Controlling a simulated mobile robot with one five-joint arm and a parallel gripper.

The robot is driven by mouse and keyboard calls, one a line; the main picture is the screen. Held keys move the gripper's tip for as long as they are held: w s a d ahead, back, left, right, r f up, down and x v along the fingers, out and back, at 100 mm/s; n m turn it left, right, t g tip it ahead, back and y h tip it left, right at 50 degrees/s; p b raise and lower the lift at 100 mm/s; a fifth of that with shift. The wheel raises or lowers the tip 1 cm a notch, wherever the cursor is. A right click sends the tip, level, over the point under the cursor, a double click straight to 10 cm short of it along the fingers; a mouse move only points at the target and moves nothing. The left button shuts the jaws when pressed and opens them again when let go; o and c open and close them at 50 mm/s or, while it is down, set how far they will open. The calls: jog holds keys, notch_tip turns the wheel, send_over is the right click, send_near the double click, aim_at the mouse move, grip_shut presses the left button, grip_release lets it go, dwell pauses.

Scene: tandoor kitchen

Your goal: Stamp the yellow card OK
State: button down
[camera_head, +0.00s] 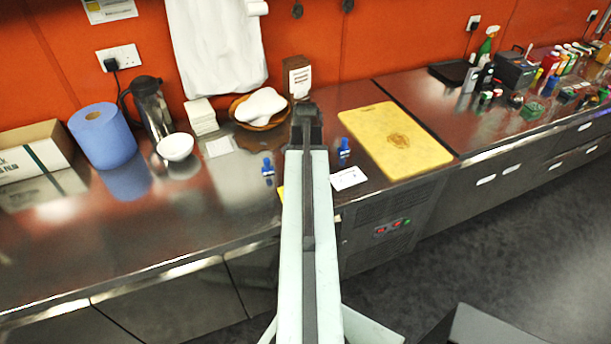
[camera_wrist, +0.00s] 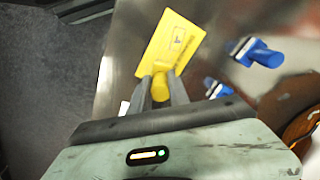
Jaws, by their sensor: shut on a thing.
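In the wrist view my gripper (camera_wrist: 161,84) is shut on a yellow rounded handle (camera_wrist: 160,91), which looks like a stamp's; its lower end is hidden. The yellow card (camera_wrist: 181,36) lies on the steel counter just beyond the fingertips, with dark print and a small box on it. I cannot tell whether the held thing touches the card. In the head view my arm covers most of the card, and only a yellow sliver (camera_head: 281,193) shows. Two blue stamps stand nearby, left (camera_head: 268,172) and right (camera_head: 344,152) of my arm.
A white card (camera_head: 348,178) lies right of my arm, near a yellow cutting board (camera_head: 395,140). A basket (camera_head: 258,122) with white cloth, a white bowl (camera_head: 175,147) and a blue paper roll (camera_head: 102,137) stand to the left. The front left counter is clear.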

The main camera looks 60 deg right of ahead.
jog(key=shift+r+p, duration=1.9)
jog(key=shift+r, duration=0.35)
jog(key=shift+f, duration=0.1)
